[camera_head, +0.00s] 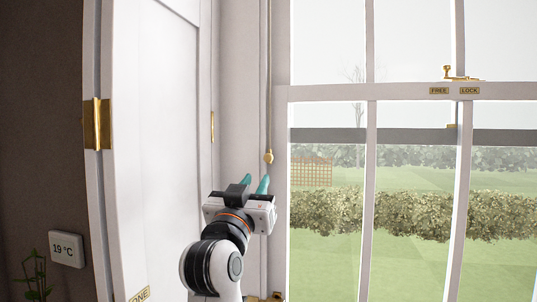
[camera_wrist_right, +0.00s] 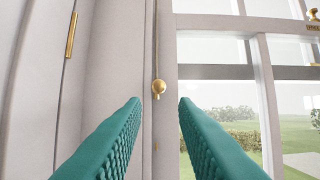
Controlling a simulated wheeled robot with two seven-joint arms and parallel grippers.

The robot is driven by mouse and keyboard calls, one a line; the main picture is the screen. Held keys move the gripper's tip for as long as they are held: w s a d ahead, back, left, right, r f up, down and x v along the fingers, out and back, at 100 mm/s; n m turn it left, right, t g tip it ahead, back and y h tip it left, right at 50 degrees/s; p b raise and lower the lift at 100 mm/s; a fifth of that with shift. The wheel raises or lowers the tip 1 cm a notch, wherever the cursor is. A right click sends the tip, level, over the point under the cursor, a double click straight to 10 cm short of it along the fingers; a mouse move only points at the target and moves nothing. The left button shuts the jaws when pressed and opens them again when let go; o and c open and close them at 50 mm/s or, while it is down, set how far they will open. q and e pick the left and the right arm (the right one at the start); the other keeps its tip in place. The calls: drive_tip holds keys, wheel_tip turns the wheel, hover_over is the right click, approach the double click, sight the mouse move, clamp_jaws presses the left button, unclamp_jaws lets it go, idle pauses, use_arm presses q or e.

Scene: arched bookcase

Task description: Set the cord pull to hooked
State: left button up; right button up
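The cord pull is a thin cord with a brass knob (camera_head: 268,157) at its lower end. It hangs straight down along the window frame's left side in the head view. In the right wrist view the knob (camera_wrist_right: 159,87) shows between and beyond the fingertips. My right gripper (camera_head: 255,184) is open, with its teal fingers pointing up just below the knob in the head view. Nothing is between its fingers (camera_wrist_right: 160,108) at close range, and the knob looks apart from them. No hook is clearly made out. My left gripper is not in view.
A white shutter panel (camera_head: 150,150) with brass hinges (camera_head: 97,124) stands left of my right arm. The window sash (camera_head: 400,92) on the right carries FREE and LOCK labels and a brass latch (camera_head: 455,75).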

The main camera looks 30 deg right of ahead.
sight(268, 160)
drive_tip(key=p+x, duration=0.6)
drive_tip(key=x, duration=0.4)
drive_tip(key=shift+w+d+r+p, duration=0.1)
drive_tip(key=shift+w+d+p, duration=0.1)
drive_tip(key=shift+p, duration=0.1)
drive_tip(key=shift+w+d, duration=0.3)
drive_tip(key=shift+w, duration=0.05)
clamp_jaws()
